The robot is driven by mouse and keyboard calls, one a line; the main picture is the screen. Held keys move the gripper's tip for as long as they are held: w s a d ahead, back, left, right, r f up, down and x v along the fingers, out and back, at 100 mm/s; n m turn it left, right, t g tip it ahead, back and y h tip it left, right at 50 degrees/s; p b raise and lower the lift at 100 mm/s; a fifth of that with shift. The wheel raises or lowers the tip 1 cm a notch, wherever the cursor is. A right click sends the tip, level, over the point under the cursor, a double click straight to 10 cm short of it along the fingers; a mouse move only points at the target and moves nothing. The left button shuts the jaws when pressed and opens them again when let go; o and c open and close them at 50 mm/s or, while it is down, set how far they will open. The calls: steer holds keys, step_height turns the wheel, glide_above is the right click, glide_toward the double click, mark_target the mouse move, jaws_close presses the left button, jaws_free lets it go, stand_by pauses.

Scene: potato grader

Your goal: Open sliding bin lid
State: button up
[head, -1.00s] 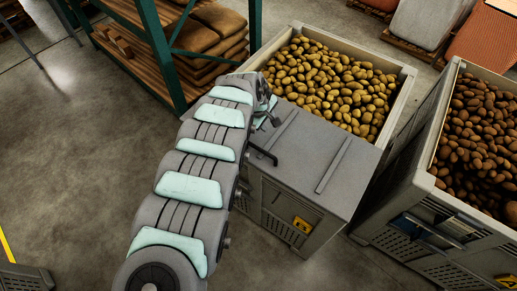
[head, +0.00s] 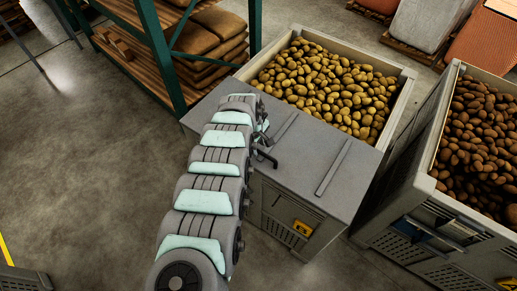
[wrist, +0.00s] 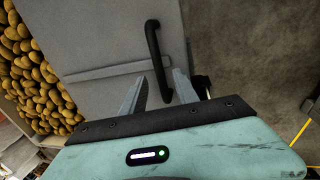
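The bin lid (head: 315,190) is a flat grey panel with raised ribs, covering the near part of the potato bin (head: 312,238); potatoes show uncovered behind it. A black bar handle (head: 266,158) stands near the lid's front edge, and it also shows in the wrist view (wrist: 153,45). My gripper (wrist: 159,78) is over the lid at the handle. Its two grey fingers are apart, and the lower end of the handle appears between them, with a gap visible. In the head view my arm partly hides the gripper and the lid's left part.
A second bin (head: 425,215) of darker potatoes stands close on the right. A green-framed shelf (head: 160,50) with sacks (head: 215,40) is behind left. Open concrete floor (head: 90,170) lies to the left.

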steer(key=shift+w+d+f, duration=0.1)
steer(key=shift+d+f, duration=0.05)
steer(key=shift+f, duration=0.3)
steer(key=shift+w+d+f, duration=0.1)
steer(key=shift+f, duration=0.85)
steer(key=shift+a, duration=0.1)
jaws_close()
stand_by(0.4)
